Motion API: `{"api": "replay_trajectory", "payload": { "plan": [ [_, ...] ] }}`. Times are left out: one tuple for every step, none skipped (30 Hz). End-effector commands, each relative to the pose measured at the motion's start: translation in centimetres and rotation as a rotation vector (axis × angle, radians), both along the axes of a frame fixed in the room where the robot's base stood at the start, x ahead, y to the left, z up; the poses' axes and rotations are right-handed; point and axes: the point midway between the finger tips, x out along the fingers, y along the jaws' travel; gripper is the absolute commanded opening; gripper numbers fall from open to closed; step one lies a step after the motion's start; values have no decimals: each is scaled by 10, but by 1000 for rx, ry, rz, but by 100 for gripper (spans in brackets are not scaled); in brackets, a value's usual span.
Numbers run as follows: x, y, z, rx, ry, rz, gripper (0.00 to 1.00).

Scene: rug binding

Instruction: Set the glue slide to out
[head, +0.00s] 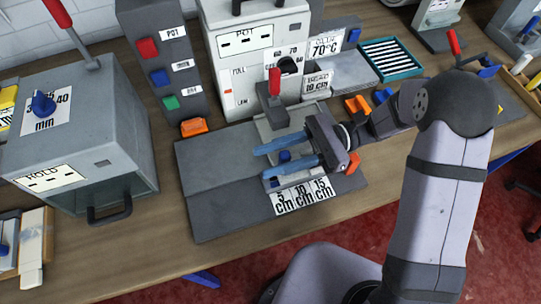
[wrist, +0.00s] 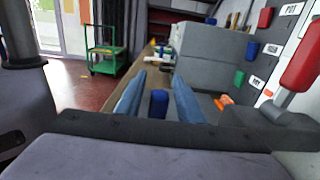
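My gripper (head: 262,164) is open, low over a grey plate (head: 210,190) on the bench. Its two blue fingers are spread on either side of a small blue block (head: 284,155), which also shows between the fingers in the wrist view (wrist: 158,103). Gaps show on both sides of the block there. A label strip reading 5, 10 and 15 cm (head: 303,196) lies at the plate's front. No part is legibly marked as the glue slide or as "out", so I cannot tell which it is. A red-handled lever (head: 274,82) stands behind the gripper, before the pot machine (head: 240,75).
A grey box labelled HOLD (head: 130,140) stands at the left. A dark post with red, blue and green buttons (head: 165,60) is behind the plate. A teal slotted tray (head: 392,58) sits at the back right. Orange pieces (head: 193,126) lie near the plate.

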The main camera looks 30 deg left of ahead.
Motion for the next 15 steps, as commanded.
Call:
{"api": "replay_trajectory", "payload": {
  "plan": [
    [0,0,0,0,0,0,38],
    [0,0,0,0,0,0,38],
    [0,0,0,-1,-1,0,38],
    [0,0,0,-1,-1,0,38],
    [0,0,0,-1,-1,0,38],
    [0,0,0,-1,-1,0,38],
    [0,0,0,-1,-1,0,38],
    [0,0,0,-1,-1,0,38],
    [0,0,0,-1,-1,0,38],
    [1,-1,-1,-1,-1,0,38],
    [2,-1,-1,-1,-1,0,38],
    [3,-3,-1,0,-1,-1,38],
    [5,-4,-1,0,-3,-1,38],
    [7,-6,-2,0,-3,-2,38],
    [10,-9,-2,-1,-2,-3,38]
  ]
}}
